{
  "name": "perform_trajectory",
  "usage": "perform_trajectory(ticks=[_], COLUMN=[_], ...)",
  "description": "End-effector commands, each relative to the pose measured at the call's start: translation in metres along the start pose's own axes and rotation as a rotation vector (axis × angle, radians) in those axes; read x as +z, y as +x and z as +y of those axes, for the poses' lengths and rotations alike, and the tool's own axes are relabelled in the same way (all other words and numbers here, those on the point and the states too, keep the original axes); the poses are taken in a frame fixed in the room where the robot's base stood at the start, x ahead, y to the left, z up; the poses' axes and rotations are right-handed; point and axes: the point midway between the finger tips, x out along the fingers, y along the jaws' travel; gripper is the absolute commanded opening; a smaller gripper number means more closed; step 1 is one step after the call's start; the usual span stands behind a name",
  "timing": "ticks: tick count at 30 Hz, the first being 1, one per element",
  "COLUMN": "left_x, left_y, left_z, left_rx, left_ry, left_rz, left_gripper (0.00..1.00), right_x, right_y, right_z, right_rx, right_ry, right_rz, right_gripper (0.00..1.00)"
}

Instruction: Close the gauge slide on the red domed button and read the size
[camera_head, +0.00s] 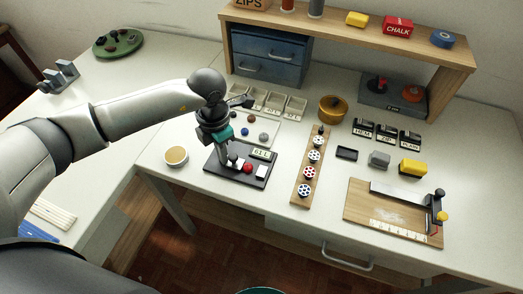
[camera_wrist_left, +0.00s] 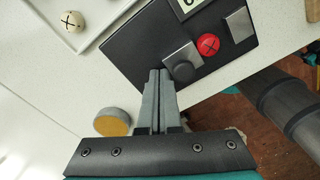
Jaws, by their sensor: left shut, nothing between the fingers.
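The gauge (camera_head: 225,172) is a black plate on the table, also in the wrist view (camera_wrist_left: 130,50). The grey slide with a dark round knob (camera_wrist_left: 183,62) is on one side of the button and a grey fixed block (camera_wrist_left: 239,24) on the other. Both are very close; I cannot tell whether they touch it. The display (camera_head: 261,154) shows digits too small to read surely. My left gripper (camera_wrist_left: 158,73) is shut and empty, its tips beside the slide.
A white tray (camera_head: 268,143) with several loose buttons lies behind the gauge. A round yellow-topped tin (camera_head: 176,156) stands left of it. A wooden strip of buttons (camera_head: 303,189) lies to the right. The table's front edge is close to the gauge.

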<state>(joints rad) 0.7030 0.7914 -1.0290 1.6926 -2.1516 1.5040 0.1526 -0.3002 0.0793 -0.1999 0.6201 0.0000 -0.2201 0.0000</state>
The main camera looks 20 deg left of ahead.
Motion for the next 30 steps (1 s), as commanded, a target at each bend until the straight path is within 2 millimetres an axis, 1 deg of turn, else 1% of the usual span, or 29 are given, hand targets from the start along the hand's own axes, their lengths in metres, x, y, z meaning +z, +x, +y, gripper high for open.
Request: perform_trajectory(ticks=[23,30], left_x=[0.007,0.007], left_y=[0.001,0.001], left_z=[-0.014,-0.014], left_rx=[-0.001,-0.001], left_ry=[0.0,0.0], left_rz=[0.002,0.002], left_gripper=[0.0,0.0], right_x=[0.0,0.0], right_y=[-0.002,-0.002], right_z=[0.0,0.0], right_rx=[0.0,0.0], right_ry=[0.0,0.0], right_rz=[0.0,0.0], right_gripper=[0.5,0.5])
